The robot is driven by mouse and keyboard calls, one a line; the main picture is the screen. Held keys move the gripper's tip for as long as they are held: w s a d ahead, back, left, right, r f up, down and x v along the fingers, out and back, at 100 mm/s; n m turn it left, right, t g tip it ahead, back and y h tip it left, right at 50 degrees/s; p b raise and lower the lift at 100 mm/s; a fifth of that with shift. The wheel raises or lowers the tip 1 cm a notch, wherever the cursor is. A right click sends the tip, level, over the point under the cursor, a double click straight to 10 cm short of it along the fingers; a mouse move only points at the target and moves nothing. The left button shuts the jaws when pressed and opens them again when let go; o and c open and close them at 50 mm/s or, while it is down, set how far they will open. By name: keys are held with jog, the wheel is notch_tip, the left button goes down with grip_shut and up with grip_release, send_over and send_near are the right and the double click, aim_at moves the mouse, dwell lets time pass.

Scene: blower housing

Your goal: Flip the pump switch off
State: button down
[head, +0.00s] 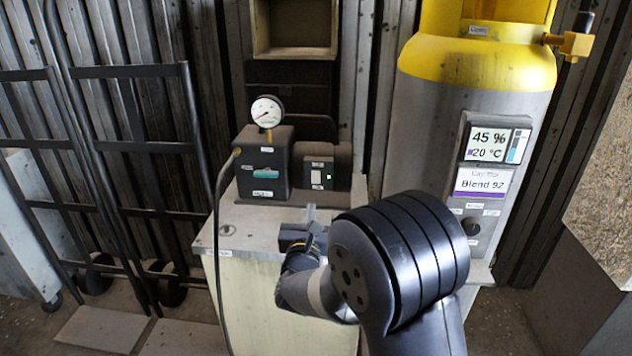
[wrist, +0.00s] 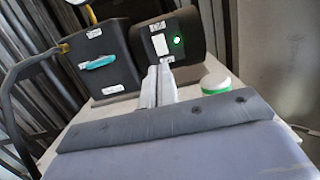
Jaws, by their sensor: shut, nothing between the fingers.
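The pump (head: 263,172) is a dark box with a round gauge on top, standing on a pale cabinet. It also shows in the wrist view (wrist: 100,65). My gripper (head: 310,213) is shut and empty, in front of and below the panel. In the wrist view its fingertips (wrist: 158,72) appear just below the rocker; I cannot tell whether they touch the panel.
A white and green jar (wrist: 219,82) stands right of my fingers in the wrist view. A yellow-topped grey tank (head: 477,85) with displays stands at the right. Hand trucks (head: 130,148) lean at the left.

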aim_at(317, 174)
jog(key=w, duration=0.4)
jog(key=w+r, duration=0.1)
jog(key=w, duration=0.3)
jog(key=w+p, duration=0.1)
jog(key=w, duration=0.3)
jog(key=shift+d+r, duration=0.2)
jog(key=shift+d, duration=0.05)
jog(key=shift+r, duration=0.1)
jog(key=shift+w+r+g, duration=0.2)
jog(key=shift+r+g, duration=0.05)
jog(key=shift+g, duration=0.25)
jog(key=shift+f, duration=0.1)
